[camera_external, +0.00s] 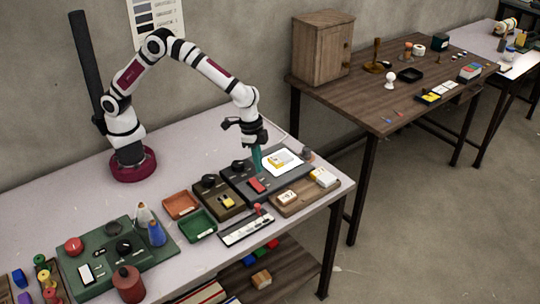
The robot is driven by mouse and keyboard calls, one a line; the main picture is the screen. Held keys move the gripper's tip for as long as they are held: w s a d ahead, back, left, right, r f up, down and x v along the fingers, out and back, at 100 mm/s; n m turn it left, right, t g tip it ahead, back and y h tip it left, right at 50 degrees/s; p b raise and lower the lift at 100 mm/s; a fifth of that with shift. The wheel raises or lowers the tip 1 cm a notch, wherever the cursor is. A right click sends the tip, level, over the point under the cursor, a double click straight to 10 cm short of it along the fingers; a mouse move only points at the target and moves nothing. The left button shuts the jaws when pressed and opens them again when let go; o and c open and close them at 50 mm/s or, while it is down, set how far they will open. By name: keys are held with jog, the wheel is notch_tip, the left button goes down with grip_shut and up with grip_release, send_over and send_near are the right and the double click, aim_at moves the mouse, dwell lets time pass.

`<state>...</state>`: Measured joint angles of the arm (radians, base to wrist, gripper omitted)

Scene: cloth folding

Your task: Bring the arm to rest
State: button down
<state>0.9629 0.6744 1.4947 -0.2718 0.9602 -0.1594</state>
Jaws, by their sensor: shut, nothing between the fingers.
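My gripper (257,163) points down at the end of my bent arm, over the right part of the light grey table (194,144). Its teal fingers are shut with nothing between them. The tips are just above or beside the dark panel (295,181) with a lit white square. Whether they touch it I cannot tell. No cloth can be made out.
Orange (181,204) and green (196,224) trays lie left of these. A green console (117,257) stands front left. The table's back middle is clear.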

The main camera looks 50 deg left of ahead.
dwell(0.3)
jog(key=w+a+r+n+y, duration=0.15)
jog(key=a+r, duration=0.35)
jog(key=a, duration=0.9)
jog(key=a+r+n, duration=0.2)
jog(key=a+r, duration=0.3)
jog(key=a, duration=0.8)
jog(key=s+a+n+g+y, duration=0.1)
jog(key=s+a+n+y, duration=0.1)
jog(key=s+a, duration=1.4)
jog(key=shift+s+a+n, duration=0.3)
jog(key=shift+a+n, duration=0.15)
jog(key=shift+a, duration=0.1)
jog(key=shift+f, duration=0.1)
